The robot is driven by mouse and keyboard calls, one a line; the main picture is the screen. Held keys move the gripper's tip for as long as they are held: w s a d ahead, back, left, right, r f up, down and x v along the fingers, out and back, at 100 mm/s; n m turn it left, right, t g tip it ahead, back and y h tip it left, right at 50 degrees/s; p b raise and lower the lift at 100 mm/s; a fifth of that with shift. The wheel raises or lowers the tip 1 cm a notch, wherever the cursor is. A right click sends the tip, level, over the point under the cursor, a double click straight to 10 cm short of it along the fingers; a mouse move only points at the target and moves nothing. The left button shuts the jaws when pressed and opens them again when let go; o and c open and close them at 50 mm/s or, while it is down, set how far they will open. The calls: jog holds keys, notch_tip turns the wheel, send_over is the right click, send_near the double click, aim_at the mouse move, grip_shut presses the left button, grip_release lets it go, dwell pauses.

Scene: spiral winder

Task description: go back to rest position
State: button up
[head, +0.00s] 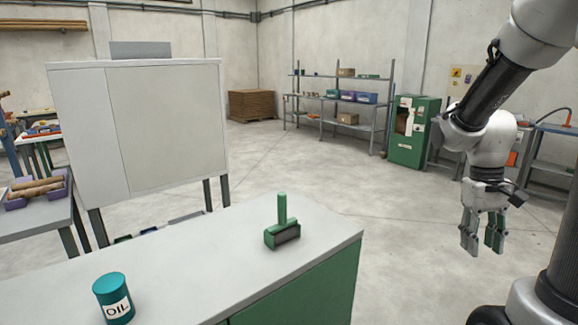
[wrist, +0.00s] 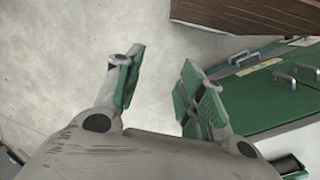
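My gripper (head: 482,236) hangs pointing down at the right of the head view, over bare floor and to the right of the green workbench. Its two green-padded fingers stand apart with nothing between them. In the wrist view the gripper (wrist: 158,92) also shows open and empty, with concrete floor beyond the fingers. My arm comes down from the top right of the head view.
The workbench top (head: 190,262) holds a green brush-like tool (head: 283,230) and a teal oil can (head: 113,298). A white board (head: 150,125) stands behind it. Shelves (head: 340,103) and a green cabinet (head: 412,130) line the back. Open floor lies between.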

jog(key=s+a+r+n+t+y, duration=0.1)
jog(key=s+a+r+t, duration=0.5)
jog(key=r, duration=0.5)
jog(key=shift+s+a, duration=1.1)
jog(key=shift+a, duration=0.1)
jog(key=shift+r, duration=0.1)
jog(key=shift+c, duration=0.3)
